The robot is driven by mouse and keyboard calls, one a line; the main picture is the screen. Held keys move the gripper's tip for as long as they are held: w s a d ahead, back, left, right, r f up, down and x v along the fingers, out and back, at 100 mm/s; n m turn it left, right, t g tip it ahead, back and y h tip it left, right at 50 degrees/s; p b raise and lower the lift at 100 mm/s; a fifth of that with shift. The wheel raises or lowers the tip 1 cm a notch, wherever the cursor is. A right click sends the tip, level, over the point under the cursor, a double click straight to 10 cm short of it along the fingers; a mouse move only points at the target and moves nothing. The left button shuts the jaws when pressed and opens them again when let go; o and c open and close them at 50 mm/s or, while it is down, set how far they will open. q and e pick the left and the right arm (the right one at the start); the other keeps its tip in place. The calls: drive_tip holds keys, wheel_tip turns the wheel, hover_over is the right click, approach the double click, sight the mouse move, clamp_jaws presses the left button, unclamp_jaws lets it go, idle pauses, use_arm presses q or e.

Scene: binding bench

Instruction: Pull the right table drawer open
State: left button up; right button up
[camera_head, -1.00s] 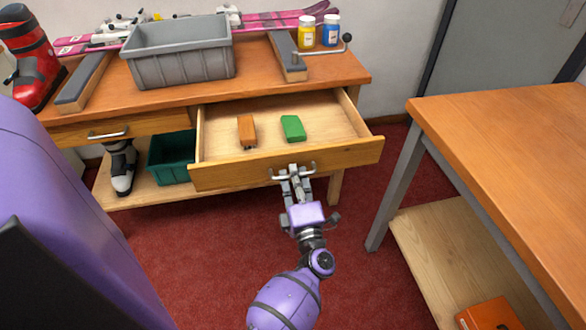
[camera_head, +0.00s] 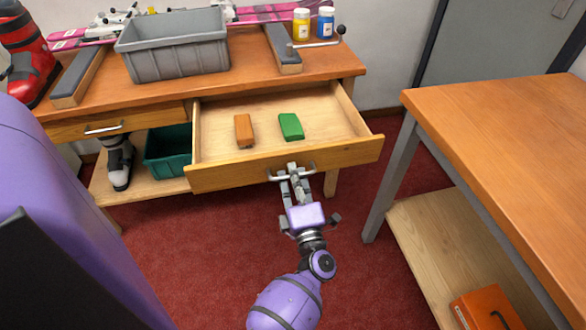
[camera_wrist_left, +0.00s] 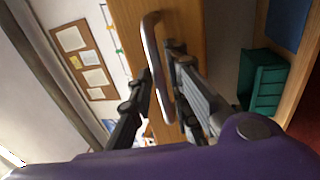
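The right table drawer (camera_head: 230,175) is pulled well out from under the wooden bench, with its inside showing. An orange-brown block (camera_head: 244,130) and a green block (camera_head: 291,127) lie in it. Its silver bar handle (camera_head: 274,178) is on the drawer front; it also shows in the left wrist view (camera_wrist_left: 150,40). My left gripper (camera_head: 292,172) is at the handle, with its fingers (camera_wrist_left: 158,75) on either side of the bar and seemingly closed on it. My right gripper is not in view.
The bench top (camera_head: 200,96) holds a grey bin (camera_head: 175,60), skis, a red boot (camera_head: 28,60) and two jars. A green bin (camera_head: 168,160) stands on the lower shelf. A second table (camera_head: 500,140) stands at right. Red carpet (camera_head: 200,260) is clear before the drawer.

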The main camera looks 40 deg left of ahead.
use_arm(q)
drive_tip(key=v, duration=1.2)
drive_tip(key=shift+f, duration=0.1)
